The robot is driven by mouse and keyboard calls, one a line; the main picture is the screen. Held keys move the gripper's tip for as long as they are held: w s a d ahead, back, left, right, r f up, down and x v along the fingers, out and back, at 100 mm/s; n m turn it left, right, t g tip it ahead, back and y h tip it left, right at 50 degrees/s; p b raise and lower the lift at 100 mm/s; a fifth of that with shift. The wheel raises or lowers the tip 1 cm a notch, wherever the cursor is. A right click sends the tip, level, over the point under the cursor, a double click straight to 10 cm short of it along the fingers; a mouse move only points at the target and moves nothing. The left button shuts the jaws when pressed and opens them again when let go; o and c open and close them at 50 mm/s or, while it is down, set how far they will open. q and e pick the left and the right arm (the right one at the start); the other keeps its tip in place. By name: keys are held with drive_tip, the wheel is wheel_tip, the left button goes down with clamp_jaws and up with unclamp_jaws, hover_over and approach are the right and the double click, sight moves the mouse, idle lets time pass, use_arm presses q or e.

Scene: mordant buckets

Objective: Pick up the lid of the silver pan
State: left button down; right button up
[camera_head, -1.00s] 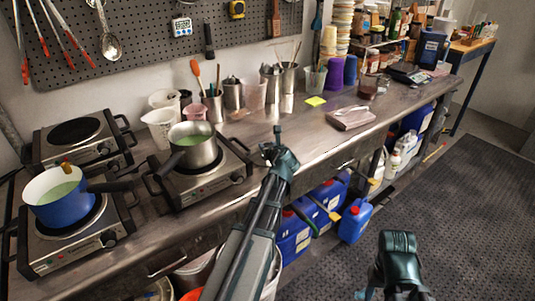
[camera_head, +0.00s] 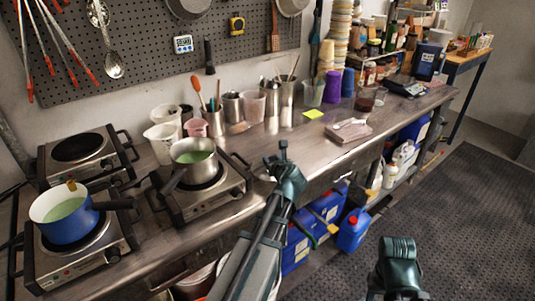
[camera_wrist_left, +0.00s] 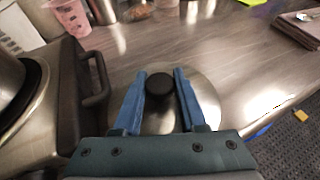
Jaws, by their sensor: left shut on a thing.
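The silver pan (camera_head: 178,178) stands on a hot plate left of centre in the head view, uncovered, with pale green liquid in it. Its lid is a round silver disc with a black knob. The lid (camera_wrist_left: 205,95) shows best in the left wrist view, at the worktop's front part beside the hot plate. My left gripper (camera_wrist_left: 160,75) has its blue fingers on either side of the knob, shut on it. In the head view this gripper (camera_head: 283,156) hides most of the lid. I cannot tell whether the lid touches the worktop. My right gripper's fingers do not show clearly.
A blue pot (camera_head: 66,224) with green liquid stands on another hot plate at the left. Cups and utensil holders line the wall side. A pinkish folded cloth (camera_head: 348,133) lies to the right. Worktop between gripper and cloth is clear. Blue jugs (camera_head: 353,231) stand below.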

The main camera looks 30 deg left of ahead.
use_arm(q)
drive_tip(key=s+d+r, duration=0.1)
drive_tip(key=s+d, duration=0.5)
drive_tip(key=d, duration=0.2)
drive_tip(key=shift+s+d+p, duration=0.25)
drive_tip(key=shift+s+p, duration=0.15)
